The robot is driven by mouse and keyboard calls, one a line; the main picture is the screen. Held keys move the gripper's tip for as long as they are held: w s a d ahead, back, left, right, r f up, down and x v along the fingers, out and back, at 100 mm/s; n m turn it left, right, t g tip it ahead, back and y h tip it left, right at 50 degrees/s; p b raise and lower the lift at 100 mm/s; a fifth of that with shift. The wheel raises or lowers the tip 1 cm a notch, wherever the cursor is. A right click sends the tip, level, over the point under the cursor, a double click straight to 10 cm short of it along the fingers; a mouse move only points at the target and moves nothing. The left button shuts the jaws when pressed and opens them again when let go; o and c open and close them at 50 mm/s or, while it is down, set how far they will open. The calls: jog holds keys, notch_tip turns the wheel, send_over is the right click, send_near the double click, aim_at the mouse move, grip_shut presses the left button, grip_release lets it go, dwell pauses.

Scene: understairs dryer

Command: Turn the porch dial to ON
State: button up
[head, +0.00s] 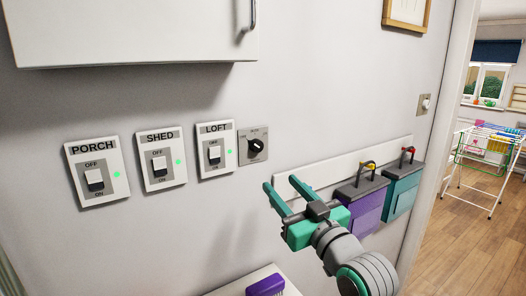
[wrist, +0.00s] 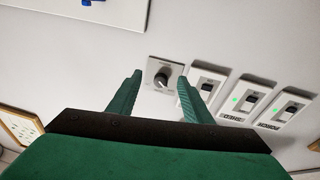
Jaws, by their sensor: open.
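The PORCH plate (head: 96,172) is at the left of a row on the wall in the head view. My gripper (head: 281,183) is open and empty, below and right of the dial. In the wrist view the dial (wrist: 165,77) shows between the fingertips (wrist: 160,78), with no clear contact.
SHED (head: 160,158) and LOFT (head: 215,149) lever switches, both with green lights, stand between PORCH and the dial. A white cabinet (head: 135,30) overhangs above. Purple (head: 360,203) and teal (head: 402,190) boxes hang at the right. A purple object (head: 265,286) lies below.

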aim_at(258, 147)
notch_tip(258, 147, up, 6)
jog(key=s+r+n+g, duration=0.1)
jog(key=s+n+g, duration=0.1)
jog(key=n, duration=0.1)
jog(key=x, duration=1.1)
jog(key=shift+w+d+f, duration=0.1)
jog(key=shift+w+f, duration=0.05)
jog(key=shift+f, duration=0.05)
jog(key=c, duration=1.1)
